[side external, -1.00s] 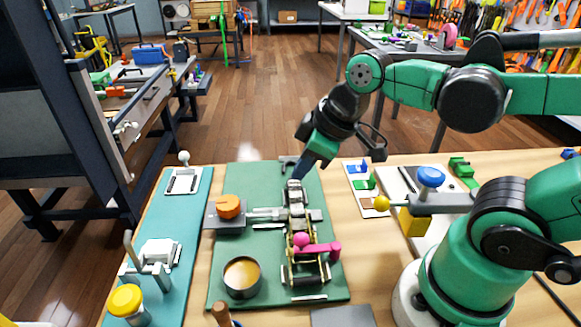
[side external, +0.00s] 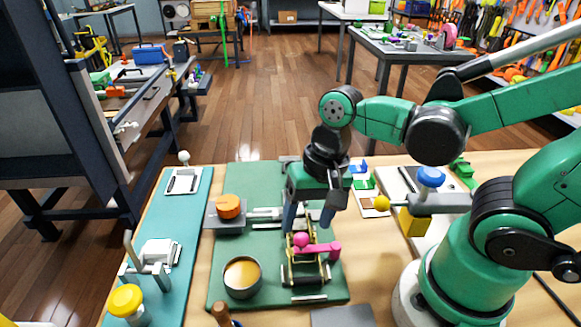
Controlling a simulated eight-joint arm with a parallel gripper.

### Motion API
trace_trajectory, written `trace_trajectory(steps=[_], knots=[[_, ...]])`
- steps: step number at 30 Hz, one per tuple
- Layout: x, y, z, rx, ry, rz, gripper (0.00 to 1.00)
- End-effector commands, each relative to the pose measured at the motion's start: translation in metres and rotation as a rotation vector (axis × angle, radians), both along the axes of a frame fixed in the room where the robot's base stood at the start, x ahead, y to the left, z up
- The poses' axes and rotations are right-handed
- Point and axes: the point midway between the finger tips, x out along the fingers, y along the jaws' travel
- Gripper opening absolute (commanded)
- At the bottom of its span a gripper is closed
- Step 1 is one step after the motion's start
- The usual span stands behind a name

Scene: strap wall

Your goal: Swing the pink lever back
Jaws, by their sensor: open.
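The pink lever (side external: 320,249) lies across the brass-coloured mechanism on the green board, with a round pink knob (side external: 301,240) at its left and a short upright pink end at its right. My gripper (side external: 308,222) points down just above and behind the lever. Its two dark fingers are spread apart, with nothing visible between them. The fingertips are close to the lever, but I cannot tell whether they touch it. My gripper hides part of the mechanism behind the lever.
An orange knob (side external: 228,206) on a grey block and a round cup (side external: 242,276) stand to the left on the green board (side external: 222,272). The floor beyond the table is clear.

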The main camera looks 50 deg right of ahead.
Motion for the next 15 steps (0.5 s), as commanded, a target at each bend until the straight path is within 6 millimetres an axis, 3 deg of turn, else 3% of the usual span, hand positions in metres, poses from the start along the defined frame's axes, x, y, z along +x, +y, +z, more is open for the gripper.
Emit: trace_trajectory(steps=[6,15], knots=[[0.003,0.003,-0.02,-0.001,-0.001,0.001,0.63],[0.003,0.005,-0.033,0.0,-0.002,0.001,0.63]])
